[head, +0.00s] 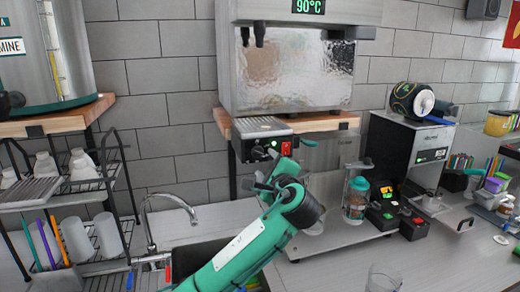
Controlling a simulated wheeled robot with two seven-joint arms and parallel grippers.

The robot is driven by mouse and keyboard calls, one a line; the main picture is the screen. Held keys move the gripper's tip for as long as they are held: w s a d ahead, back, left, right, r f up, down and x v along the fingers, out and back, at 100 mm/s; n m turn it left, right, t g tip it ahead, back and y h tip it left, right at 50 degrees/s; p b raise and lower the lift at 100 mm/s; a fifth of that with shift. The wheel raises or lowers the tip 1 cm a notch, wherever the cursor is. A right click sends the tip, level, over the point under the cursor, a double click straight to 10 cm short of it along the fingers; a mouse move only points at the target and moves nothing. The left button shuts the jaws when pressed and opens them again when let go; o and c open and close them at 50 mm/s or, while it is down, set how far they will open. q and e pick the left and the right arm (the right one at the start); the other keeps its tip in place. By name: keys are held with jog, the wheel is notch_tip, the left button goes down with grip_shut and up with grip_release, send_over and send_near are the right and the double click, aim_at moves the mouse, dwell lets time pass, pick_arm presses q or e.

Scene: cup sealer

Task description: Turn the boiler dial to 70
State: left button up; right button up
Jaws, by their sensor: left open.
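The boiler (288,72) is a large steel box on a wooden shelf at top centre. Its green display (308,6) reads 90°C. Below it a control box (264,135) has a red switch (286,147) at its right. The boiler dial cannot be made out clearly; a dark part (258,153) on the box front, just above my gripper, may be it. My left gripper (268,170) is open, just below and in front of the box. Whether it touches the box cannot be told. My right gripper is not in view.
A cup rack (62,188) and a tap (168,208) stand at left. A jar with a teal lid (356,198) is right of my gripper. The cup sealer (408,150) stands farther right. A clear cup (384,278) is at the front. The counter (440,262) at lower right is mostly free.

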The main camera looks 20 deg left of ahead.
aim_at(259, 155)
pick_arm(q)
jog(key=p+x, duration=0.2)
jog(key=x, duration=0.4)
jog(key=shift+r, duration=0.1)
jog(key=shift+w+a+p, duration=0.3)
jog(key=shift+w+p, duration=0.1)
jog(key=c, duration=1)
